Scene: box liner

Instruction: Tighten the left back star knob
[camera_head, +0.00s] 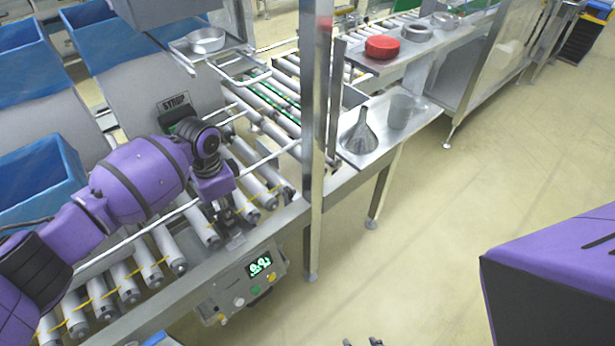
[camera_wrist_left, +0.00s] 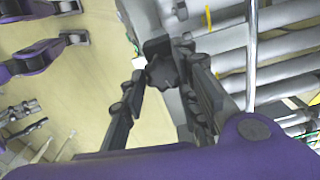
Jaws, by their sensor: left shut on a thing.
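My left gripper (camera_head: 232,232) reaches down from the left over the near rail of the roller conveyor. In the left wrist view its two dark fingers (camera_wrist_left: 165,85) are shut around a dark star knob (camera_wrist_left: 163,70). The knob is at the fingertips, beside the metal rail. In the head view the gripper and wrist mostly hide the knob. At the bottom edge of the head view, two dark fingertips of my right gripper (camera_head: 362,342) show, apart and with nothing seen between them.
A control box (camera_head: 245,285) with a green display hangs on the rail just below the left gripper. An upright post (camera_head: 316,150) stands to its right. A shelf holds a funnel (camera_head: 360,136) and a grey cup (camera_head: 401,110). Blue-lined boxes (camera_head: 45,165) stand left.

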